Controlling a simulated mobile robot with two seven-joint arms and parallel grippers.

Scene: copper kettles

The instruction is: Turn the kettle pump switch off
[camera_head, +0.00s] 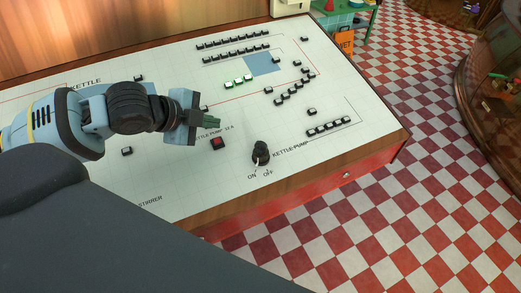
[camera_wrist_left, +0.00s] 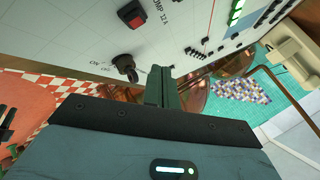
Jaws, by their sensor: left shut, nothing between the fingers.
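The kettle pump switch is a black rotary knob (camera_head: 261,153) on the white control panel (camera_head: 185,190), beside the printed words KETTLE PUMP. ON and OFF are printed below it, and a light pointer mark on its lower side lies toward ON, though it is small. In the left wrist view the knob (camera_wrist_left: 124,64) stands left of my fingers. My left gripper (camera_head: 211,122) is shut and empty, above the panel to the upper left of the knob and apart from it. It also shows in the left wrist view (camera_wrist_left: 160,75). My right gripper is not in view.
A red square button (camera_head: 218,143) sits between my left gripper and the knob. Several small black switches and lit green ones (camera_head: 238,82) stand farther back. The panel has a wooden edge (camera_head: 310,185); a checkered floor (camera_head: 420,200) lies beyond.

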